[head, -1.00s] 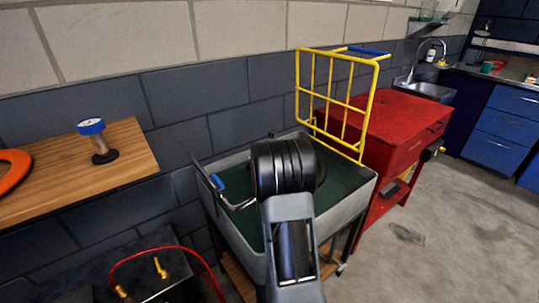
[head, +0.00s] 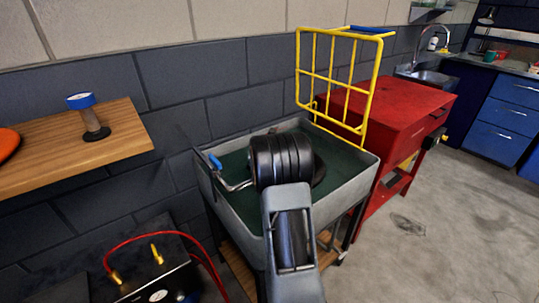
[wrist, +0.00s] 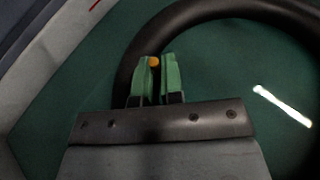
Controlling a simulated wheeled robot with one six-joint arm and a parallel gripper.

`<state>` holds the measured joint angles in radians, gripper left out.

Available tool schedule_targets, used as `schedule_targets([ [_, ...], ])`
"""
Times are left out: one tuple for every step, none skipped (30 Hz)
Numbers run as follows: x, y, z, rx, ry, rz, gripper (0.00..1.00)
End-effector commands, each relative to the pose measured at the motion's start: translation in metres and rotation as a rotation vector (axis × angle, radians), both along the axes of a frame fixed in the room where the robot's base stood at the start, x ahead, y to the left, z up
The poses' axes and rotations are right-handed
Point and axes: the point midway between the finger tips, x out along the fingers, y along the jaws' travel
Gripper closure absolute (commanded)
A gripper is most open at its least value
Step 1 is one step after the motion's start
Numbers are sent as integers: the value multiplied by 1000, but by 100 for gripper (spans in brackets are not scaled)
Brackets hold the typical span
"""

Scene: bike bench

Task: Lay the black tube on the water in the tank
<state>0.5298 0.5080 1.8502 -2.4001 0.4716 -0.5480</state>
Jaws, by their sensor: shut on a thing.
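The black tube (wrist: 205,18) is a curved ring in the wrist view, over the green water. My gripper (wrist: 157,75) has its green fingers shut on the near left part of the tube. A small orange-yellow spot shows at the fingertips. The grey tank (head: 355,167) with dark green water (head: 235,168) is under my arm in the head view. There, my arm hides the fingers and most of the tube; a dark piece of the tube (head: 319,170) shows right of the wrist. I cannot tell whether the tube touches the water.
A blue-handled metal tool (head: 217,163) is at the tank's left side. A yellow rack (head: 340,85) stands behind, by a red cabinet (head: 405,110). A box with a red hose (head: 155,270) is at front left.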

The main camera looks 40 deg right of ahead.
Motion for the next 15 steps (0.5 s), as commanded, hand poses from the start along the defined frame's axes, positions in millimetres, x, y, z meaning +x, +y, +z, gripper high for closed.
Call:
schedule_targets([
  [0, 0, 0, -1, -1, 0, 100],
  [0, 0, 0, -1, -1, 0, 100],
  [0, 0, 0, -1, -1, 0, 100],
  [0, 0, 0, 0, 0, 0, 100],
  [0, 0, 0, 0, 0, 0, 90],
  [0, 0, 0, 0, 0, 0, 87],
  [0, 0, 0, 0, 0, 0, 84],
  [0, 0, 0, 0, 0, 0, 81],
  [0, 0, 0, 0, 0, 0, 77],
  [0, 0, 0, 0, 0, 0, 74],
  [0, 0, 0, 0, 0, 0, 71],
  [0, 0, 0, 0, 0, 0, 67],
  [0, 0, 0, 0, 0, 0, 65],
  [0, 0, 0, 0, 0, 0, 62],
  [0, 0, 0, 0, 0, 0, 62],
])
